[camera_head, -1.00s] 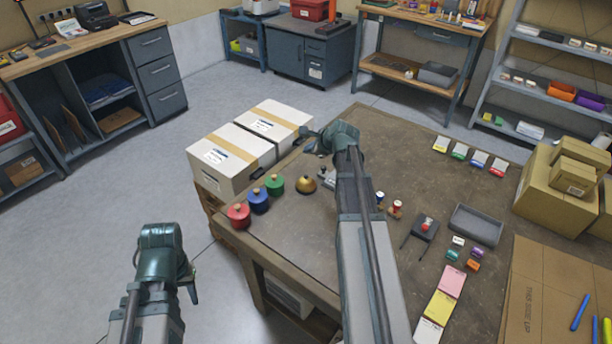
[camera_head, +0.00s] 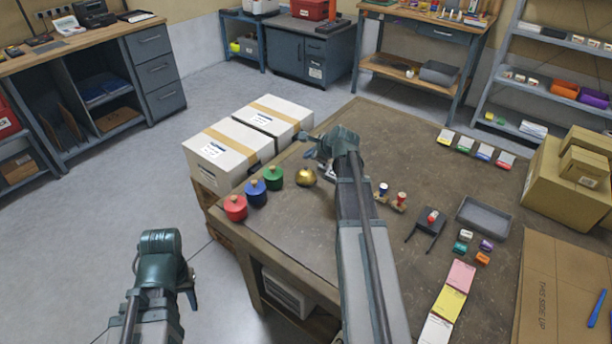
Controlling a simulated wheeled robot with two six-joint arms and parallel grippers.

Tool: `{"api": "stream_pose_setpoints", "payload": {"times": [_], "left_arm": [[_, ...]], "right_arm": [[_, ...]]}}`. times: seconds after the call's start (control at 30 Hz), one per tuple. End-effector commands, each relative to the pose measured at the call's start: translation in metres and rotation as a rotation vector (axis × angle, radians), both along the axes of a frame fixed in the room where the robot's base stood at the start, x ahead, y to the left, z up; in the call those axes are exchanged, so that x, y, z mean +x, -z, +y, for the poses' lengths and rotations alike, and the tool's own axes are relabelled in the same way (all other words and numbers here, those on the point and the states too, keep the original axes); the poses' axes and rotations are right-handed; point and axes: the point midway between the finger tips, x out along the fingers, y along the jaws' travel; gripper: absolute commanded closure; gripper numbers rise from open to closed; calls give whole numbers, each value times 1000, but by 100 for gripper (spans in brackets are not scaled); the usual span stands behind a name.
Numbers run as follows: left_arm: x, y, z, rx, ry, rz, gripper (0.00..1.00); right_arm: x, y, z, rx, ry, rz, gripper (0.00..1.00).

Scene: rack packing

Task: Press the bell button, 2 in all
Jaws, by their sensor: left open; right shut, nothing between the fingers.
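The bell (camera_head: 306,178) is a small gold dome on the brown worktable (camera_head: 290,225), near its left edge, beside the green pot. My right gripper (camera_head: 309,147) is beyond the bell in the picture, above the table and apart from the bell. It is shut and empty; its arm crosses the table and hides part of the surface. My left gripper (camera_head: 191,287) is open and empty, low at the left, off the table and far from the bell.
Red (camera_head: 235,208), blue (camera_head: 256,194) and green (camera_head: 274,178) knobbed pots stand left of the bell. White taped boxes (camera_head: 215,151) stand beside the table's left edge. A dark stand with a red top (camera_head: 431,220) and a grey tray (camera_head: 484,219) lie right of my arm.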

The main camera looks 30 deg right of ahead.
Motion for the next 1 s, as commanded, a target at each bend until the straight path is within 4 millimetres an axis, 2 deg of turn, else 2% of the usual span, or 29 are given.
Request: {"api": "stream_pose_setpoints", "payload": {"times": [0.03, 0.2, 1.0], "left_arm": [[0, 13, 0, 0, 0, 0, 58], [0, 23, 0, 0, 0, 0, 58], [0, 22, 0, 0, 0, 0, 58]], "right_arm": [[0, 13, 0, 0, 0, 0, 100], [0, 23, 0, 0, 0, 0, 100], [0, 22, 0, 0, 0, 0, 100]]}}
